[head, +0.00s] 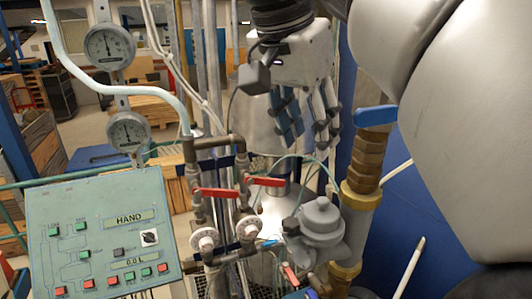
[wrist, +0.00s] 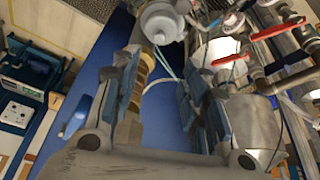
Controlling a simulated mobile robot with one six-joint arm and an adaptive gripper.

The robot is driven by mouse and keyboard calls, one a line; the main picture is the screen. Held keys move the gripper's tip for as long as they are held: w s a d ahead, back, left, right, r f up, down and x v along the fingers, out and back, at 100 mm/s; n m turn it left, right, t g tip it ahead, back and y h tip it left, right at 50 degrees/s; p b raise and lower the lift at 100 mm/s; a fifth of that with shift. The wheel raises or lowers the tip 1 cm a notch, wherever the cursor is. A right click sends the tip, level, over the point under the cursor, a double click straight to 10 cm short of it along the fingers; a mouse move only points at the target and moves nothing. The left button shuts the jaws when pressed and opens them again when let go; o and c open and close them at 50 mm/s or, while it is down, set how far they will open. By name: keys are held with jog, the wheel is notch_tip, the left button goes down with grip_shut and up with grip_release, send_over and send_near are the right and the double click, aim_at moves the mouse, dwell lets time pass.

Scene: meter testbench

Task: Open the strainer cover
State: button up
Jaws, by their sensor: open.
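The strainer is a grey body with a round grey cover (head: 320,216), at the lower right in the head view, beside a brass pipe. The cover appears seated on its body. In the wrist view the cover (wrist: 160,22) is at the top, beyond the fingertips. My gripper (head: 308,128) hangs above the strainer in the head view, fingers pointing down and apart, with nothing between them. In the wrist view my gripper (wrist: 158,85) has its blue-padded fingers spread wide and is clear of the cover.
Red lever valves (head: 215,192) stand left of the strainer, and a blue-handled valve (head: 376,116) sits on the brass pipe above it. A thin hose runs close to the cover. A control panel (head: 100,235) and two gauges (head: 109,46) are farther left.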

aim_at(323, 200)
jog(key=shift+m, duration=0.3)
jog(key=b+x, duration=0.1)
jog(key=x, duration=0.4)
jog(key=b+x, duration=0.2)
jog(key=x, duration=0.3)
jog(key=b+x, duration=0.1)
jog(key=x, duration=0.5)
jog(key=shift+w+d, duration=0.1)
jog(key=shift+w, duration=0.2)
grip_shut()
